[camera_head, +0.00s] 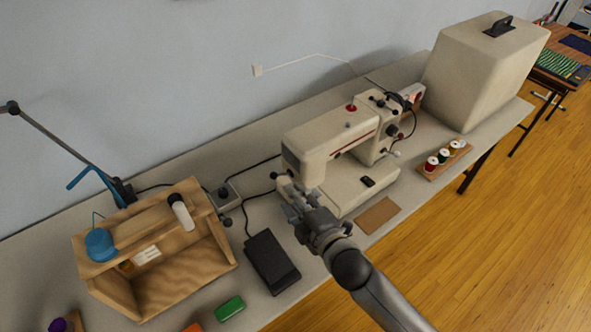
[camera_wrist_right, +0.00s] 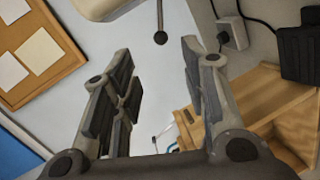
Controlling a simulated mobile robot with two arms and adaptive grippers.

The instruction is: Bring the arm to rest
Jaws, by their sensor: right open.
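My right gripper (camera_head: 297,207) is in front of the needle end of the cream sewing machine (camera_head: 335,150) in the head view. In the right wrist view the same gripper (camera_wrist_right: 155,85) has its two fingers apart with nothing between them. My right arm reaches in from the lower right. I cannot tell whether the gripper touches the machine. My left gripper is not in view.
A black foot pedal (camera_head: 272,262) and a wooden box (camera_head: 190,270) lie left of the gripper. A brown pad (camera_head: 377,216), a spool rack (camera_head: 445,160) and a large cream cover (camera_head: 482,75) are to the right. Open floor (camera_head: 500,230) lies in front.

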